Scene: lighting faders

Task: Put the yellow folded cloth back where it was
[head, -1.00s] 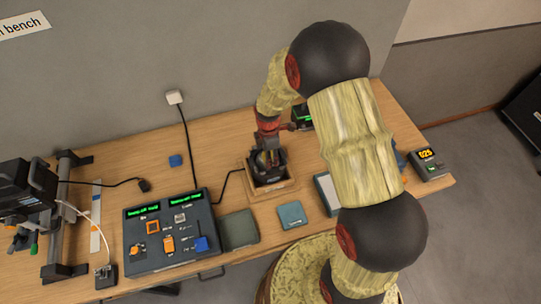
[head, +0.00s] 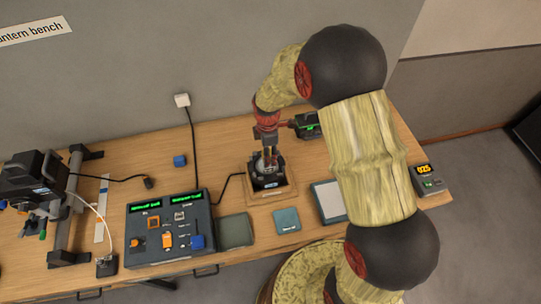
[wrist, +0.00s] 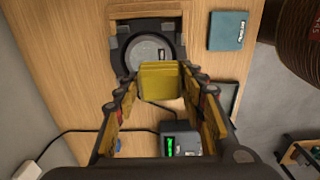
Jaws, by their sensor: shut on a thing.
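My gripper (wrist: 158,88) is shut on the yellow folded cloth (wrist: 161,80), which sits between the fingertips in the wrist view. In the head view my gripper (head: 268,158) is above the dark round-topped device (head: 266,181) in a wooden tray (head: 271,199); the cloth cannot be made out there. In the wrist view the cloth overlaps the lower part of the device's round face (wrist: 148,52). The cloth appears held above the device, but the exact gap cannot be told.
A teal cloth (head: 286,220) and a grey-green cloth (head: 235,230) lie in front. The fader console (head: 168,228) is left. A pale-topped pad (head: 328,201) is right, partly behind my arm. A green-display box (head: 307,125) stands close behind my gripper.

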